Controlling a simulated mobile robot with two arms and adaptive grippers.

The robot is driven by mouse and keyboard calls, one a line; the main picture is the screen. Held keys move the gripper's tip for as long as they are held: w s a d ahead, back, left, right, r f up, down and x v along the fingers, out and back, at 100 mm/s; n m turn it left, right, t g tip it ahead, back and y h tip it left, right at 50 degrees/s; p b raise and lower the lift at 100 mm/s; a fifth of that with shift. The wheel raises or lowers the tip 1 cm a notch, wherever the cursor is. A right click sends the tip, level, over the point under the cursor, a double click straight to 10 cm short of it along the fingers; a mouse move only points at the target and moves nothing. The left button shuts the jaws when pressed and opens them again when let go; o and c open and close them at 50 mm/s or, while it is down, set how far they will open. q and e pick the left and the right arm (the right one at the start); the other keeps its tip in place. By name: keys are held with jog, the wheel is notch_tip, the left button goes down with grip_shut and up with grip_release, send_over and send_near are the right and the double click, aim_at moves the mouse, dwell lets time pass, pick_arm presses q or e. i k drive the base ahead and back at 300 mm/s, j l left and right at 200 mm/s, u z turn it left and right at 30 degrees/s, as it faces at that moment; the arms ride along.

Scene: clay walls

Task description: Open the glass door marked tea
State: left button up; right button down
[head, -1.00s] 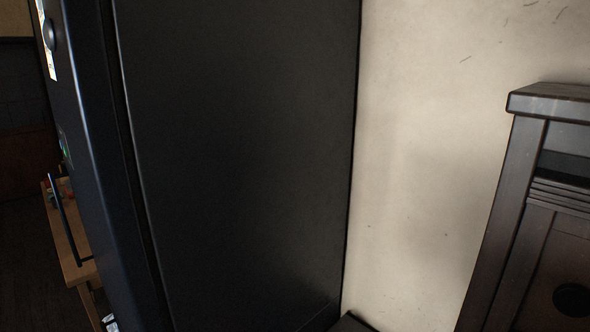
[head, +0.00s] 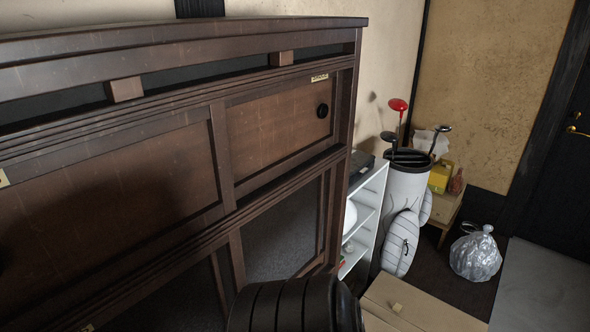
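A large dark brown wooden cabinet (head: 225,112) fills the left and middle of the head view. Its upper right panel door (head: 270,125) is closed and has a round black knob (head: 322,111) and a small brass label plate (head: 319,77). The writing on it is too small to read. Below, a dark, glass-like pane (head: 287,232) sits in a wooden frame. I cannot tell which door is marked tea. A ribbed black part, probably my arm, hides some of the lower cabinet. Neither gripper shows.
Right of the cabinet stand a white shelf unit (head: 364,215) and a white golf bag (head: 405,190) with clubs. A cardboard box (head: 420,305) lies in front. A clear plastic bag (head: 476,256) sits on the floor near a dark door (head: 568,165).

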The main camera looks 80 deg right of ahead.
aim_at(283, 242)
jog(key=z, duration=2.6)
jog(key=i+u, duration=0.3)
jog(key=u, duration=0.15)
